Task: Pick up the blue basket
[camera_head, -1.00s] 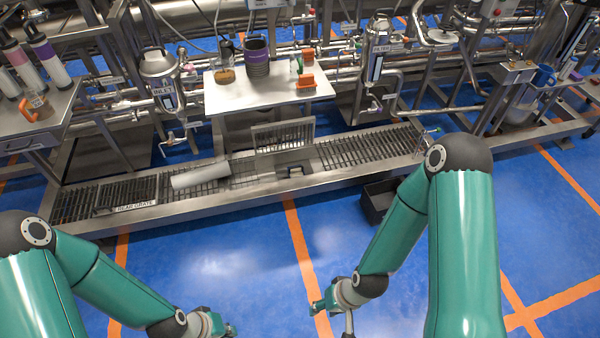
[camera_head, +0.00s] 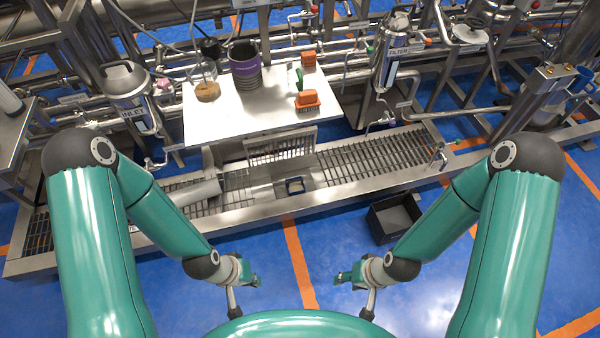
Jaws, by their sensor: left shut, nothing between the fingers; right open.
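I cannot clearly make out a blue basket. A blue container with a handle, perhaps a jug (camera_head: 583,82), stands at the far right edge, far from both grippers. My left gripper (camera_head: 248,285) is shut and empty above the blue floor in front of the trough. My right gripper (camera_head: 352,283) is open and empty, to its right. Both are apart from everything.
The steel drain trough (camera_head: 390,173) with grates runs across the middle. A raised grate (camera_head: 281,148) and a grey cylinder (camera_head: 196,193) are on it. A dark open crate (camera_head: 395,217) is on the floor. A white table (camera_head: 215,125) holds orange brushes (camera_head: 307,100). The near floor is clear.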

